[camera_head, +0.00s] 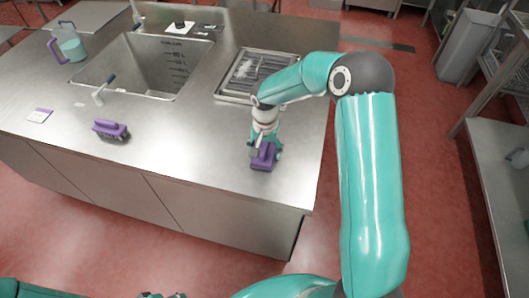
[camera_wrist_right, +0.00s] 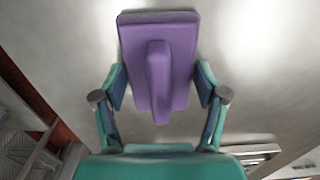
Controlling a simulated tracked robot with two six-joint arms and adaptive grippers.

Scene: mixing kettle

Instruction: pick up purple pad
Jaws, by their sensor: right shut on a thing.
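The purple pad (camera_head: 262,162) is on or just above the steel counter near its front right edge; I cannot tell whether it touches the counter. In the right wrist view the pad (camera_wrist_right: 158,62) is a flat purple block with a raised ridge along its middle. My right gripper (camera_head: 265,148) reaches down over the pad.
A sink (camera_head: 150,65), a jug (camera_head: 70,48) and a drain grate (camera_head: 250,75) are behind.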

